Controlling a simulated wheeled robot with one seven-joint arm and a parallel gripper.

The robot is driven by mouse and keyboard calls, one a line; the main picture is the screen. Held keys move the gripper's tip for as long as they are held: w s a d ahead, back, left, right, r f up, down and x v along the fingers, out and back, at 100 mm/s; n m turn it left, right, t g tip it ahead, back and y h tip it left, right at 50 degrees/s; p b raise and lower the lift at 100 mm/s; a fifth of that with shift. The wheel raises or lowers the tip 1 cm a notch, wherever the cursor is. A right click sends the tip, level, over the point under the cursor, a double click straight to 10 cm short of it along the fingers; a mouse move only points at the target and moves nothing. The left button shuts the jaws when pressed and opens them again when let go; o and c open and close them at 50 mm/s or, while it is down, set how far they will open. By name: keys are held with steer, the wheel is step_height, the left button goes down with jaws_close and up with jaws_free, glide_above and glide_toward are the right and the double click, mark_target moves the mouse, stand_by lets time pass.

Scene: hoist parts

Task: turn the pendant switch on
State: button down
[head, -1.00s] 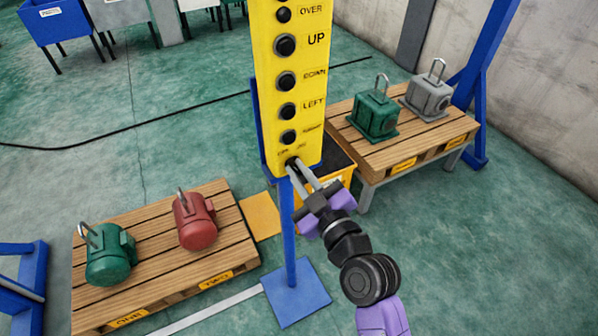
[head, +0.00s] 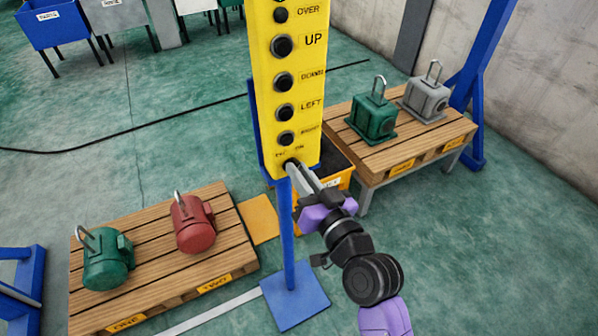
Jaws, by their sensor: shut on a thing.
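A blue stand post (head: 289,240) with a square base (head: 296,296) stands below the pendant. A yellow bin (head: 335,182) is close behind my gripper. Pallets with motors (head: 193,223) and hoist blocks (head: 373,115) lie left and right. The floor at right is clear.

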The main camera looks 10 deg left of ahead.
steer(key=shift+m, duration=1.1)
steer(key=c, duration=1.5)
jaws_free()
steer(key=shift+o, duration=0.2)
steer(key=shift+d+f, duration=0.1)
steer(key=b+v, duration=0.1)
steer(key=v, duration=0.6)
steer(key=shift+s+d+b, duration=0.2)
steer(key=shift+s+b, duration=0.1)
steer(key=shift+b, duration=0.1)
